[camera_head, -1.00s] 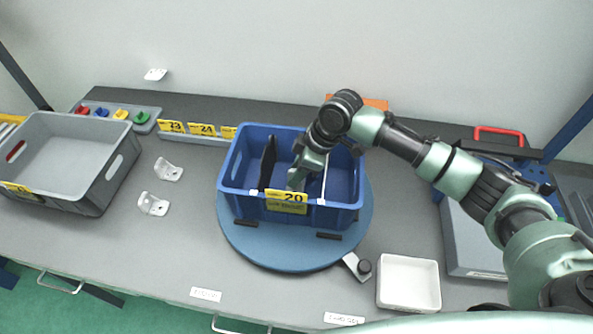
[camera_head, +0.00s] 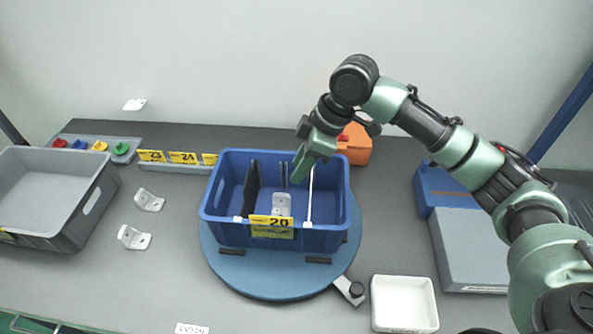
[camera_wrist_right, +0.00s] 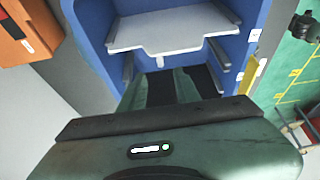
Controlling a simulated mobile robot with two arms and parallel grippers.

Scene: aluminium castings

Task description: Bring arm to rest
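My right gripper (camera_head: 308,165) hangs over the back right part of the blue crate (camera_head: 228,235), near the thin white divider (camera_head: 310,197). It holds nothing that I can see, and the gap between its fingers is unclear. In the right wrist view my gripper (camera_wrist_right: 172,88) points into the blue crate (camera_wrist_right: 90,22). A pale metal bracket (camera_head: 282,204) stands inside the crate behind the yellow "20" label, apart from the gripper. My left gripper is not in view.
The crate sits on a round blue turntable (camera_head: 260,283). A grey bin (camera_head: 75,225) and two loose brackets (camera_head: 148,200) (camera_head: 133,238) lie to the left. An orange box (camera_head: 356,145) stands behind the crate. A white tray (camera_head: 404,303) and a grey box (camera_head: 470,250) are at right.

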